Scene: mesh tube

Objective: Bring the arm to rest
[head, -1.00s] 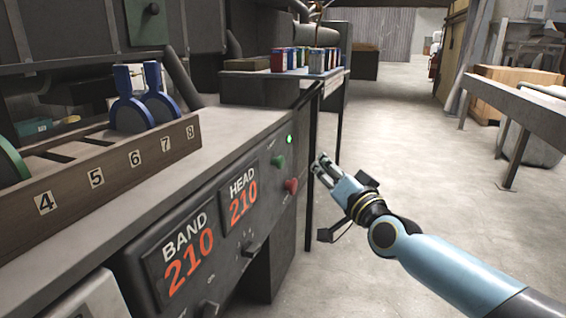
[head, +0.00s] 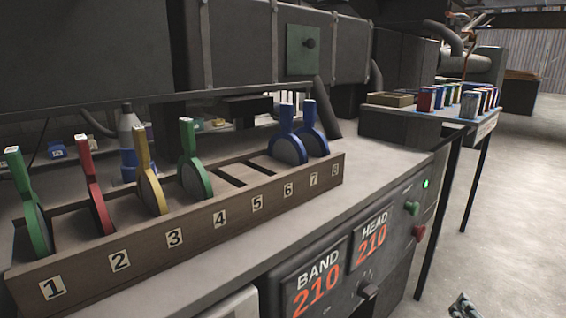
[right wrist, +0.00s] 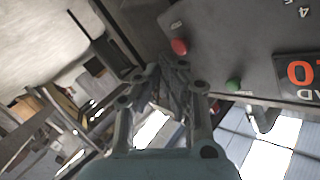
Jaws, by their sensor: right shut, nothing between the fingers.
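My right gripper (head: 464,306) shows only as a small tip at the bottom edge of the head view, right of the control panel. In the right wrist view my right gripper (right wrist: 165,75) has its fingers together with nothing between them. The red button (right wrist: 179,47) and green button (right wrist: 233,86) of the panel lie beyond the fingers, to the right. I cannot tell how far the fingertips are from the panel. My left gripper is not in view.
A wooden rack (head: 190,224) with numbered slots holds several coloured paddle-like tools on the grey bench. The panel (head: 345,262) reads BAND 210 and HEAD 210. A side table (head: 420,107) holds small coloured boxes. The floor (head: 510,210) at right is open.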

